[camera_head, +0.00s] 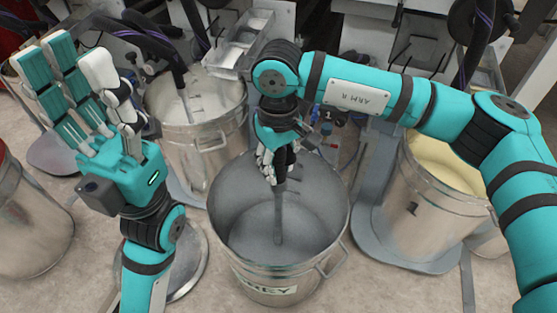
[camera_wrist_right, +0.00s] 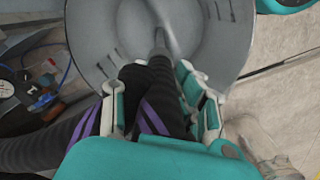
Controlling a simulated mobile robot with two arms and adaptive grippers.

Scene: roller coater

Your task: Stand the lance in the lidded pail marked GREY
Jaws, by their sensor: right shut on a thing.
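The pail (camera_head: 333,222) stands at the middle front, with its label (camera_head: 265,289) partly cut and reading as GREY. Its top is open and its inside is grey; it also shows in the right wrist view (camera_wrist_right: 235,40). My right gripper (camera_head: 277,165) is over the mouth of the pail, shut on the lance (camera_head: 278,215). The lance points down inside the pail, close to upright. Whether its lower end touches the bottom is unclear. In the right wrist view the lance (camera_wrist_right: 160,45) runs from the fingers into the pail. My left gripper (camera_head: 90,85) is open and empty, raised at the left.
A round metal disc (camera_head: 190,275), perhaps a lid, lies on the floor left of the pail. Another pail (camera_head: 195,135) stands behind. A pail with pale yellow contents (camera_head: 435,205) stands at the right. A dark hose with purple stripes (camera_wrist_right: 55,140) runs to my right gripper.

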